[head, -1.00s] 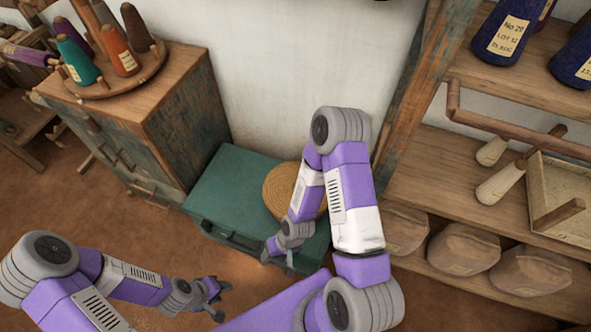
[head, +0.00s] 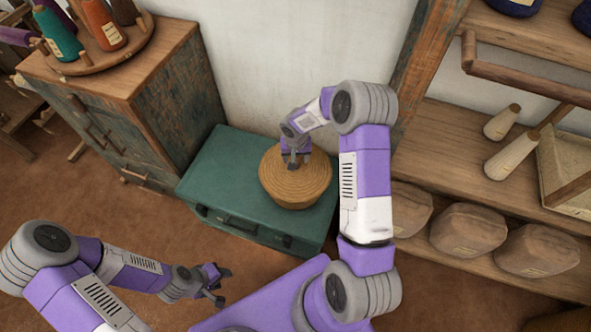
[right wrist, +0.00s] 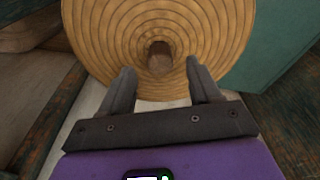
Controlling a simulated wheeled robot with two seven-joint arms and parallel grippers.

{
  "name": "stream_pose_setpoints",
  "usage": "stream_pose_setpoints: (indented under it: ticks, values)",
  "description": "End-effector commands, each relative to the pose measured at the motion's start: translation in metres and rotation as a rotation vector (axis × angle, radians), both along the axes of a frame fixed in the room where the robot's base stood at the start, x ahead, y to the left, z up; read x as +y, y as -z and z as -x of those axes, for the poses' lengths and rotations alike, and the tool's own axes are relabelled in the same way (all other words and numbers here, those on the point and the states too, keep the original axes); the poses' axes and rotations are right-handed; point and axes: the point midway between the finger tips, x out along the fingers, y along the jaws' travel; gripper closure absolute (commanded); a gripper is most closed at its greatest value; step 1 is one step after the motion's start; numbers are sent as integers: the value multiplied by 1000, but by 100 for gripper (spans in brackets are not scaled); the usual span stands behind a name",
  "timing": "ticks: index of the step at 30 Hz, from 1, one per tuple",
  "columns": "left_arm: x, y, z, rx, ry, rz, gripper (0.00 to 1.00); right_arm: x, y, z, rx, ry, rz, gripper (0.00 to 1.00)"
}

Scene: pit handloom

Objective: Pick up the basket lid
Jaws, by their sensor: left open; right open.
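The woven straw basket lid (head: 305,184) is round and tan. It sits on top of a basket on the green trunk, and it fills the upper part of the right wrist view (right wrist: 105,45). A small knob (right wrist: 159,56) stands at its centre. My right gripper (head: 293,163) is over the lid, pointing down, open and empty. In the right wrist view its fingers (right wrist: 160,85) are spread on either side of the knob's line, just short of it; contact is not visible. My left gripper (head: 221,287) is open and empty, low over the floor at left.
The green trunk (head: 225,160) stands against the wall between a worn wooden cabinet (head: 165,105) and wooden shelves (head: 425,150). The shelves hold wrapped bundles (head: 468,229) and pale cones (head: 511,157). Floor in front of the trunk is clear.

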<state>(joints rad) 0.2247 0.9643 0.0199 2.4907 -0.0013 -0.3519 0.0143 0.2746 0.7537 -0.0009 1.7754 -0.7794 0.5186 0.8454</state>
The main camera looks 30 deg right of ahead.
Motion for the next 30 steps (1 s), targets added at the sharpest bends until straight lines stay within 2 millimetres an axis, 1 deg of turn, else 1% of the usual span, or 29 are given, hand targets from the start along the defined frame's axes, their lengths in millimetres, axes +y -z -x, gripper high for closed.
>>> stream_pose_setpoints:
  ticks: [1, 3, 6, 8, 13, 14, 24, 26, 30]
  values:
    - [0, 7, 0, 0, 0, 0, 57, -1, 12, 0, 3, 1, -1, 38]
    - [0, 12, 0, 0, 0, 0, 57, -2, 24, -2, 3, 2, -1, 38]
    - [0, 15, 0, 0, 0, 0, 57, -2, 36, -3, 3, 1, -1, 38]
    - [0, 16, 0, 0, 0, 0, 57, -2, 39, -4, 1, 1, -2, 38]
    - [0, 15, 0, 0, 0, 0, 57, -2, 37, -4, 0, 0, -1, 38]
    - [0, 15, 0, 0, 0, 0, 57, -2, 37, -4, 0, 0, -1, 39]
    - [0, 15, 0, 0, 0, 0, 57, -2, 37, -4, 0, 0, -1, 91]
    - [0, 15, 0, 0, 0, 0, 57, -2, 37, -4, 0, 0, -1, 100]
    - [0, 15, 0, 0, 0, 0, 57, -2, 37, -4, 0, 0, -1, 100]
